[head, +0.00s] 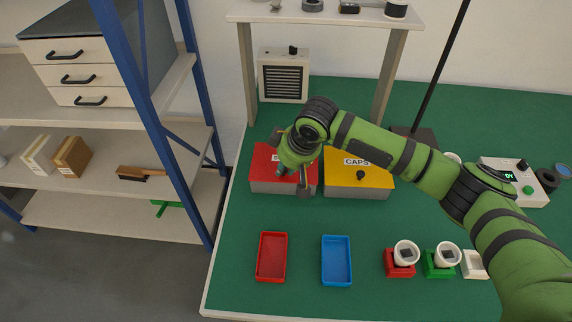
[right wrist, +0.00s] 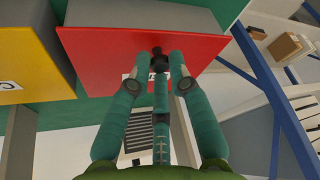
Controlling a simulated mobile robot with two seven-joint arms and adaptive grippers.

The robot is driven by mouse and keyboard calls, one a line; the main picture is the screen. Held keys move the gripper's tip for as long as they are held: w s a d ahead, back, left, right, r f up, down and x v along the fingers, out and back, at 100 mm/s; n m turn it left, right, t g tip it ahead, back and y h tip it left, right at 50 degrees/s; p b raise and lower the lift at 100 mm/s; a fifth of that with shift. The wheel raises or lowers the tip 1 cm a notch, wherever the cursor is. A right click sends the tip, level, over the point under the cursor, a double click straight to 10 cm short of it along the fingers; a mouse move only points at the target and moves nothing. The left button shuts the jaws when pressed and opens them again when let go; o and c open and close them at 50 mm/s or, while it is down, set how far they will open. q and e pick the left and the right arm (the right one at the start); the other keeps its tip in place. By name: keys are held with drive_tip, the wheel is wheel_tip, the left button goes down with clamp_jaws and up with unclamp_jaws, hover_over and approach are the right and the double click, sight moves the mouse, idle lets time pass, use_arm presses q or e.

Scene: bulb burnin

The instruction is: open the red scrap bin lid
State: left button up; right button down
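The red scrap bin (head: 265,162) stands on the green bench with its red lid down on a grey body; its label is mostly hidden by my right arm. In the right wrist view the red lid (right wrist: 100,58) fills the upper middle, with a black knob (right wrist: 158,52) on it. My right gripper (head: 295,181) is over the lid. In the right wrist view the right gripper (right wrist: 159,60) has its fingers spread on either side of the knob, with gaps visible; contact cannot be told. My left gripper is not in view.
A yellow CAPS bin (head: 372,180) stands right beside the red bin. A red tray (head: 272,257) and a blue tray (head: 336,261) lie in front, with small sockets (head: 401,262) to their right. A blue-post shelf (head: 145,110) stands left; a raised shelf (head: 318,16) is behind.

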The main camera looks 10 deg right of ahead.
drive_tip(key=shift+r+p, duration=0.45)
drive_tip(key=shift+p, duration=0.25)
drive_tip(key=r+g+p, duration=0.1)
drive_tip(key=p, duration=0.1)
drive_tip(key=w+r+g+p, duration=0.1)
drive_tip(key=p, duration=0.1)
drive_tip(key=shift+w+r+g, duration=0.15)
drive_tip(key=shift+g, duration=0.15)
drive_tip(key=shift+w+d+r+p, duration=0.1)
drive_tip(key=shift+w+r+p, duration=0.15)
drive_tip(key=shift+p, duration=0.2)
drive_tip(key=shift+w+d+r+p, duration=0.1)
drive_tip(key=shift+w+r+p, duration=0.4)
drive_tip(key=shift+r, duration=0.1)
drive_tip(key=shift+w+d+r+p, duration=0.2)
drive_tip(key=shift+w+r, duration=0.15)
drive_tip(key=shift+r, duration=0.1)
drive_tip(key=shift+w+d+r+p, duration=0.15)
drive_tip(key=shift+w+r, duration=0.15)
drive_tip(key=shift+r, duration=0.15)
